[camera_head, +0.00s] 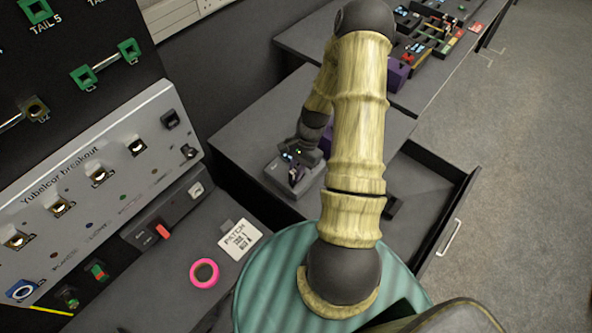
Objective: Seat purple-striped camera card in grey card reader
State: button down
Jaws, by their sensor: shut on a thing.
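The grey card reader (274,171) is a small box on the dark desk, left of my arm. My gripper (296,164) is above the reader, pointing down at its top, with small blue and green lights by it. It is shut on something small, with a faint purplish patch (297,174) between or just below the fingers. I take this for the purple-striped camera card, but its stripe is too small to make out. Whether the card is in the slot or just above it I cannot tell. My gripper and forearm hide part of the reader's top and right side.
An open drawer (437,207) lies right of my arm. The rear desk holds a purple block (397,74) and several coloured parts. At left stand the Yubelcar breakout panel (90,190), a pink tape roll (204,273) and a white patch label (239,239). The floor at right is clear.

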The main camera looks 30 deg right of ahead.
jog(key=shift+f, duration=0.35)
dwell(0.4)
jog(key=c, duration=1)
grip_release()
jog(key=shift+r+p, duration=2.8)
jog(key=shift+r, duration=1)
